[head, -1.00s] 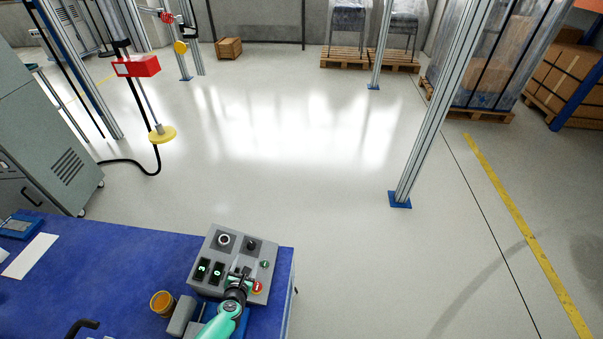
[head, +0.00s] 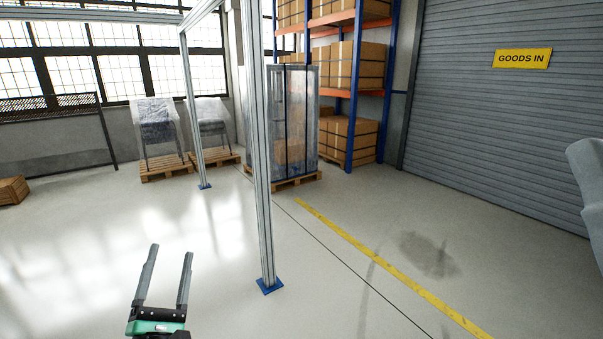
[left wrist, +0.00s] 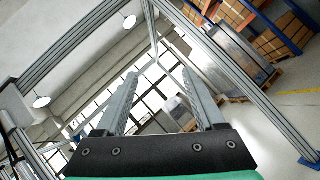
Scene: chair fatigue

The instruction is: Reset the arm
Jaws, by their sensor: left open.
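My left gripper (head: 166,280) is at the lower left of the head view. Its two long grey fingers point up and stand apart with nothing between them. The left wrist view shows the same fingers (left wrist: 168,100) open and empty, with windows and the frame behind them. The control box and blue table are not in view now. My right gripper is not in view.
An aluminium frame post (head: 263,180) with a blue foot stands on the floor right of the gripper. A wrapped pallet load (head: 295,122), shelving with boxes (head: 352,75) and a grey shutter (head: 500,120) stand behind.

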